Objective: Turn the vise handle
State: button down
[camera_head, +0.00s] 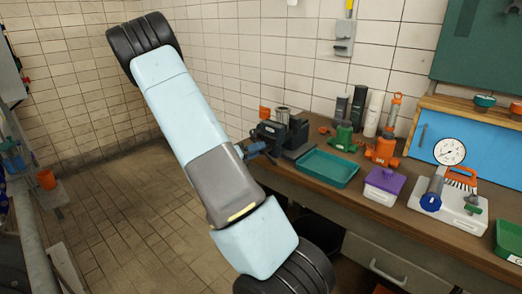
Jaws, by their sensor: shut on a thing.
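A dark grey vise (293,137) stands on the left end of the wooden workbench, with a metal cylinder at its top. A small blue-grey part (257,149) sticks out from its left side toward my arm. I cannot tell whether this is the vise handle. My arm crosses the middle of the view in front of the vise's left side and hides what lies behind it. I cannot make out my gripper or its fingertips, so its hold on the handle does not show.
Tiled floor (110,225) is clear to the left.

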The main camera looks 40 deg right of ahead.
jog(key=shift+f, duration=0.15)
jog(key=c, duration=1.1)
grip_release()
jog(key=shift+w+d, duration=0.1)
jog(key=shift+w, duration=0.05)
jog(key=shift+o, duration=1.2)
jog(key=w+a+f, duration=0.1)
jog(key=a, duration=1.2)
jog(key=shift+w+a, duration=0.3)
jog(key=shift+a, duration=0.1)
